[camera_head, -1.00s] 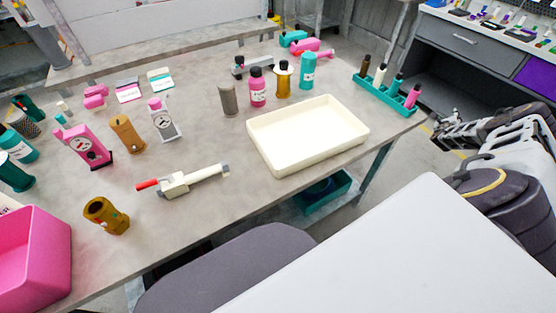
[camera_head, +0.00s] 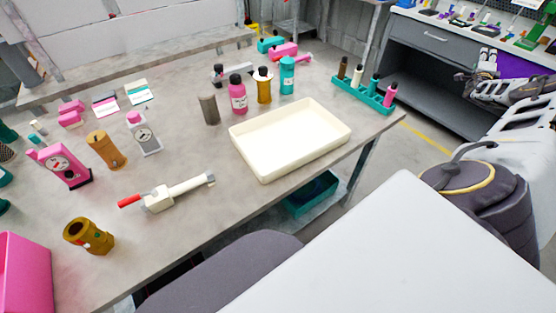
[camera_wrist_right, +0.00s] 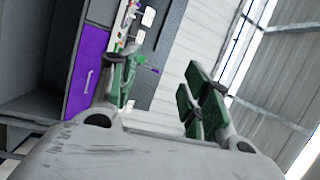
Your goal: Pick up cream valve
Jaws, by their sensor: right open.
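The cream valve (camera_head: 172,195) lies on the grey table in the head view, with a red handle at its left end and a grey tip at its right end. It is in front of the cream tray's left side and apart from it. My right gripper (camera_head: 477,68) is at the upper right of the head view, off the table and far from the valve. In the right wrist view its green-padded fingers (camera_wrist_right: 160,95) are spread apart with nothing between them. My left gripper is not in view.
A cream tray (camera_head: 236,146) stands empty to the right of the valve. A brown hexagonal fitting (camera_head: 88,236) and a pink bin (camera_head: 22,275) are at the left front. Bottles, gauges and a teal rack (camera_head: 352,92) stand further back. The table around the valve is clear.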

